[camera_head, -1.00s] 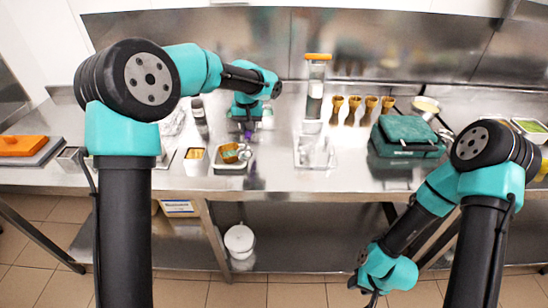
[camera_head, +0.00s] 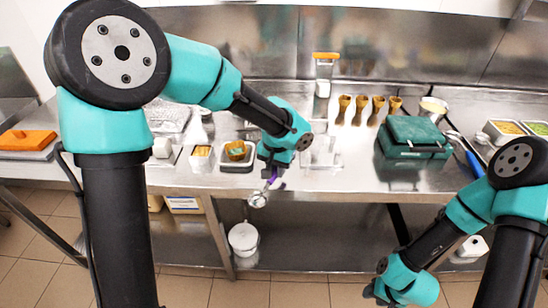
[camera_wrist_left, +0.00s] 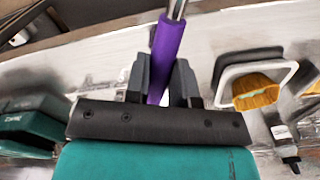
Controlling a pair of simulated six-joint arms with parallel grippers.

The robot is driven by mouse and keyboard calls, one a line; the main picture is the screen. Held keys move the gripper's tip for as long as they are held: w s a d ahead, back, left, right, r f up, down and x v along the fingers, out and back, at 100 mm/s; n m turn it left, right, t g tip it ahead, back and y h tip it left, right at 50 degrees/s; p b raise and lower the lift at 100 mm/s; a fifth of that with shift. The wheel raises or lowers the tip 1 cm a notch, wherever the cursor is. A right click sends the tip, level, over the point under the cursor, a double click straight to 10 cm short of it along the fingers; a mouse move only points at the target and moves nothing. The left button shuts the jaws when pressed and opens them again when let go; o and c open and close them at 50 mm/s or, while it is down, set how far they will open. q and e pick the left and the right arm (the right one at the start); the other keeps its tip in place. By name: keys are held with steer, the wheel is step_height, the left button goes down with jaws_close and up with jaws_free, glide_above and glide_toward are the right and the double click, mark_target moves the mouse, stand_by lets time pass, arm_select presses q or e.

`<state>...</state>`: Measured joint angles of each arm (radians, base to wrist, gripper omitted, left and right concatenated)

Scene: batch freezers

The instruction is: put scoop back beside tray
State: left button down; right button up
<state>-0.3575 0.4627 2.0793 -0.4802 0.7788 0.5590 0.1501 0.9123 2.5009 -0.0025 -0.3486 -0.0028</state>
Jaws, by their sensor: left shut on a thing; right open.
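The scoop has a purple handle (camera_head: 270,177) and a round metal bowl (camera_head: 258,199). My left gripper (camera_head: 271,171) is shut on the purple handle (camera_wrist_left: 167,55), and the bowl hangs down past the counter's front edge in the head view. In the left wrist view the handle runs up between the fingers; the bowl is out of that view. A small white-rimmed tray (camera_head: 226,165) holding a golden waffle cup (camera_head: 237,150) stands just left of this gripper. The tray (camera_wrist_left: 229,71) also shows in the left wrist view, at right. My right gripper (camera_head: 374,292) is open, low in front of the counter.
A clear container (camera_head: 322,152) stands right of my left gripper. The green waffle iron (camera_head: 413,137) is farther right, with several waffle cones (camera_head: 360,104) behind. Bare counter (camera_head: 365,172) lies between. A white bucket (camera_head: 243,237) sits on the lower shelf.

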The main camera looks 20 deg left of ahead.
arm_select(q)
steer(key=w+a, duration=0.1)
steer(key=w, duration=0.4)
steer(key=w+a+f, duration=0.1)
steer(key=w, duration=0.4)
steer(key=w+a, duration=0.2)
steer(key=w, duration=0.3)
steer(key=shift+f, duration=0.2)
steer(key=shift+w+a+f, duration=0.1)
steer(key=shift+w, duration=0.2)
steer(key=shift+f, duration=1.7)
steer(key=shift+f, duration=0.15)
steer(key=c, duration=1)
jaws_free()
steer(key=shift+o, duration=0.2)
step_height(320, 180, up, 12)
